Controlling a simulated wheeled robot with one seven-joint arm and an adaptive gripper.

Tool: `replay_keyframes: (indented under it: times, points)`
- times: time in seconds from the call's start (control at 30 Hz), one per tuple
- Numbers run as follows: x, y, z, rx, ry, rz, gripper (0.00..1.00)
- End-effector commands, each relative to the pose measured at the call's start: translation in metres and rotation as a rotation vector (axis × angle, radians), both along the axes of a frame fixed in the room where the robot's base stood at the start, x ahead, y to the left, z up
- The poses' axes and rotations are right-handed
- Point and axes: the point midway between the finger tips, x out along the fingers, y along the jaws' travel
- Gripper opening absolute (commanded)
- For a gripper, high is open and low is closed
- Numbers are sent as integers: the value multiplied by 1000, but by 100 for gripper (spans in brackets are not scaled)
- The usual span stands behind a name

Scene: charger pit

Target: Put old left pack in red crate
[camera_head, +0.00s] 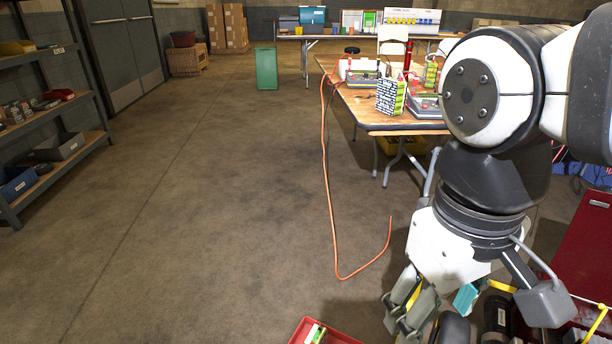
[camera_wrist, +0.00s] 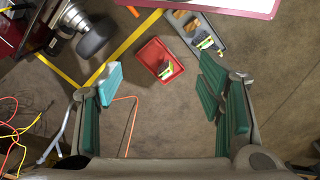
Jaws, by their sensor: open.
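The red crate (camera_head: 345,338) stands on the floor at the bottom of the head view. It also shows in the wrist view (camera_wrist: 146,54), beyond my fingers. A small green and white pack (camera_wrist: 165,69) lies inside it, near one wall; part of it shows in the head view (camera_head: 315,333). I cannot tell from its look whether it is the old left pack. My gripper (camera_wrist: 160,88) is open and empty, its teal pads wide apart. In the head view my gripper (camera_head: 436,300) hangs low at the right, partly hidden by my wrist.
A grey tray (camera_wrist: 186,27) with a green and white item lies beside the crate. A folding table (camera_head: 400,123) holds a patterned pack (camera_head: 389,97) and a green pack (camera_head: 431,75). An orange cable (camera_head: 328,190) lies on the floor. Open floor spreads left.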

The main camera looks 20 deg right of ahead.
Motion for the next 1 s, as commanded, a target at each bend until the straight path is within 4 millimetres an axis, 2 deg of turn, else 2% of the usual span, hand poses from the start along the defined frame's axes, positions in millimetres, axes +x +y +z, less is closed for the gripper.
replay_keyframes:
  times: [0.1,0.27,1.0]
  points:
    - [-24,8,-2,36,-8,-63,61]
    - [-37,12,-5,59,-7,-102,61]
    - [-38,13,-5,61,-6,-105,61]
